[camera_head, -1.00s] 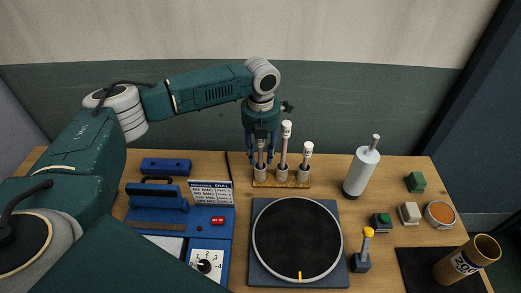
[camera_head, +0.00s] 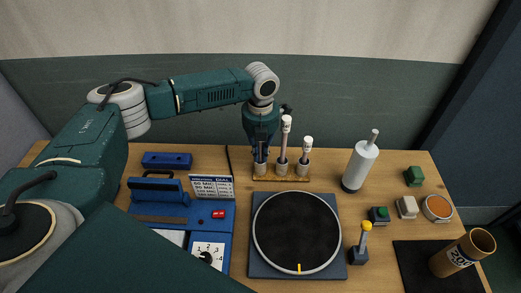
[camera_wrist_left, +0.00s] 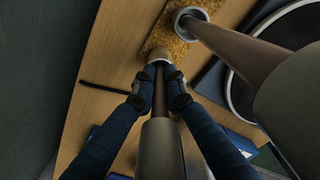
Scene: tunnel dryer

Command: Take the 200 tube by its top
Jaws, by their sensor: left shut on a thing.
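Three slim brown tubes with pale tops stand in a wooden rack (camera_head: 290,179) behind the turntable. The middle tube (camera_head: 284,142) is tallest; the right tube (camera_head: 305,154) is shorter. My left gripper (camera_head: 260,158) points down and is shut on the leftmost tube (camera_wrist_left: 160,152). In the left wrist view its fingers (camera_wrist_left: 161,90) close from both sides on the shaft near the pale holder below, and the tube's wide top is nearer the camera. The tube still appears to be in its holder. Tube labels are too small to read, so I cannot tell which says 200.
A round black turntable (camera_head: 297,232) lies in front of the rack. A white cylinder (camera_head: 361,166) with a thin neck stands right of it. A blue machine with a dial (camera_head: 207,253) is at left.

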